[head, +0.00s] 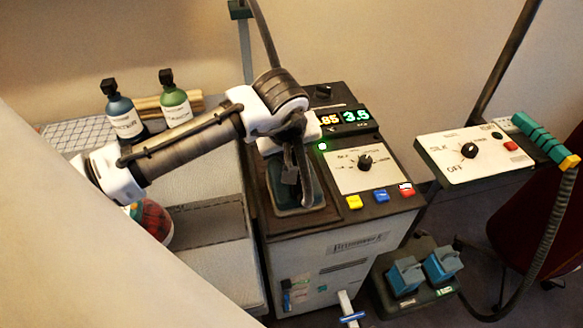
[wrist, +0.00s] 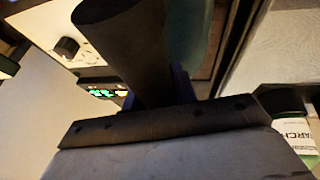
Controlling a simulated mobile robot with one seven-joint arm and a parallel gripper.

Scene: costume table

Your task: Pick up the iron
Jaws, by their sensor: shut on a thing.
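The unit's panel (head: 365,172) has a knob, lit digits and coloured buttons, close to the iron's right. A blue bottle (head: 123,112) and a green bottle (head: 174,101) stand at the left. A second control panel (head: 465,153) is at the right, with teal pedals (head: 405,275) below.

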